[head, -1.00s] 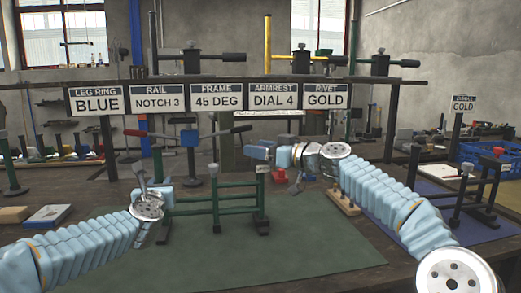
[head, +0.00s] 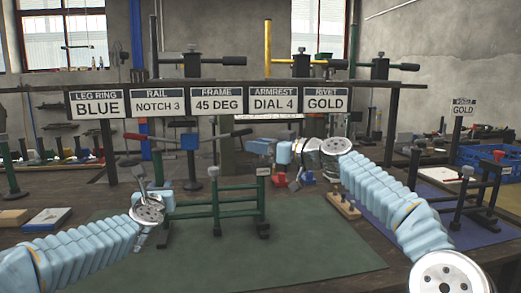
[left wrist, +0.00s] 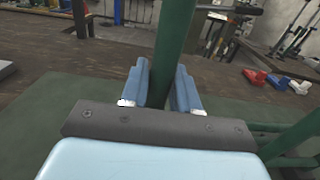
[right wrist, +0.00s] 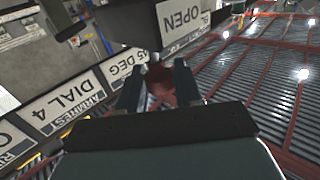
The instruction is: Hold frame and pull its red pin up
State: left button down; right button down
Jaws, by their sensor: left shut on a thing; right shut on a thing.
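My left gripper (head: 166,195) is shut on the frame's left post; the left wrist view shows the green post (left wrist: 175,40) between the fingers (left wrist: 160,88). My right gripper (head: 262,149) is above the frame near its right post. In the right wrist view its fingers (right wrist: 160,92) are shut on a dark red thing, seemingly the red pin (right wrist: 160,78). The pin does not show clearly in the head view, so I cannot tell whether it is clear of the frame.
A small OPEN sign (right wrist: 182,20) is close beyond the right fingers. A sign board (head: 212,101) spans behind. Red blocks (head: 277,178) and a wooden block (head: 343,206) lie behind and right of the frame. The green mat (head: 290,250) is clear in front.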

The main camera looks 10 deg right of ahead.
jog(key=c, duration=0.8)
grip_release()
jog(key=shift+r, duration=0.1)
jog(key=shift+c, duration=0.2)
jog(key=v, duration=1.2)
jog(key=shift+o, duration=0.2)
